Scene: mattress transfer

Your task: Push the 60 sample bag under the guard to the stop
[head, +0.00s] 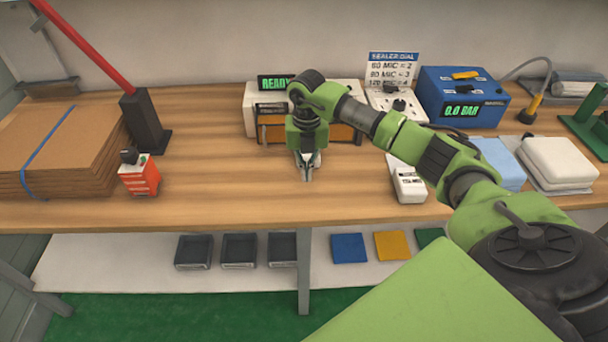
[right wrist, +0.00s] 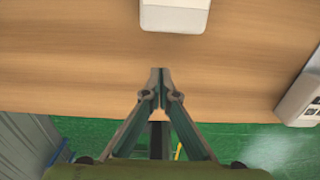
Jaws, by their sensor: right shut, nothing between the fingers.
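The sealer (head: 250,108) is a white machine at the back middle of the bench, with a green READY display and an orange front bar (head: 340,131) that may be its guard. My right gripper (head: 308,178) points down in front of it, fingers together and empty, and partly covers it. The gripper's closed tips also show in the right wrist view (right wrist: 160,72), over bare wood. I cannot make out the 60 sample bag or the stop in either view. My left gripper is not in view.
A small white device (head: 407,183) stands right of the gripper. Behind are a dial panel (head: 393,103) and a blue gauge box (head: 461,98) reading 0.0 BAR. A red box (head: 139,176) and cardboard stack (head: 60,150) stand left. The bench between is clear.

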